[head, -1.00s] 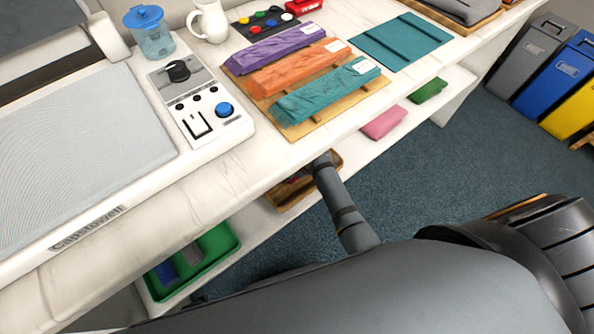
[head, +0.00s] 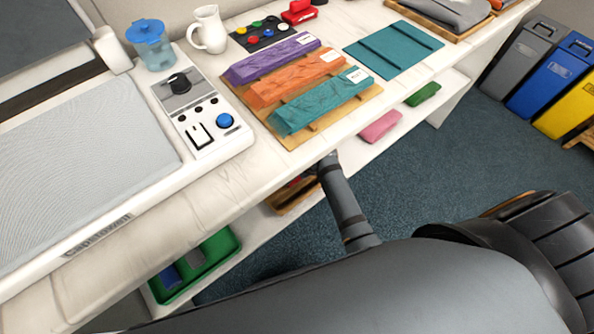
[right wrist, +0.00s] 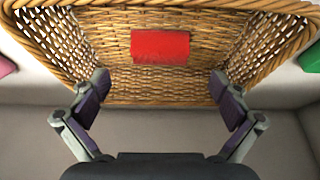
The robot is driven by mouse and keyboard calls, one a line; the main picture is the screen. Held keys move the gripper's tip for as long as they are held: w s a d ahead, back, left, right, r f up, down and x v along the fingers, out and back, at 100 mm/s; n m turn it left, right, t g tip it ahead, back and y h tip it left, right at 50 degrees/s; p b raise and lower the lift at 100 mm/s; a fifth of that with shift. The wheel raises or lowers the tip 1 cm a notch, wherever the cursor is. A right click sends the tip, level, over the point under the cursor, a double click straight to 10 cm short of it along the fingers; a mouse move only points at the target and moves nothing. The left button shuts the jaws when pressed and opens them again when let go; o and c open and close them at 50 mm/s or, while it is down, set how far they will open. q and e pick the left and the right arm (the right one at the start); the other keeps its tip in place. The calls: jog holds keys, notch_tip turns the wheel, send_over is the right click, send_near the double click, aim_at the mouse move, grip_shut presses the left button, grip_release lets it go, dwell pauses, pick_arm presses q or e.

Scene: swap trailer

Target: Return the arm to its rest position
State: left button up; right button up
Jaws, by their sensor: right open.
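My right arm (head: 380,288) crosses the bottom of the head view, and its gripper is not clearly seen there. In the right wrist view my right gripper (right wrist: 160,104) is open, its two fingers wide apart with nothing between the pads. A wicker basket (right wrist: 115,50) is ahead of the fingers, and a red item (right wrist: 160,46) lies inside it. My left gripper is not in view.
Bins (head: 553,70) stand right. A green tray (head: 232,240) sits on the lower shelf.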

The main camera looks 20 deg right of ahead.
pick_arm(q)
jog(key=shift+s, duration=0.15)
pick_arm(e)
jog(key=shift+s+r, duration=0.1)
jog(key=shift+r, duration=0.1)
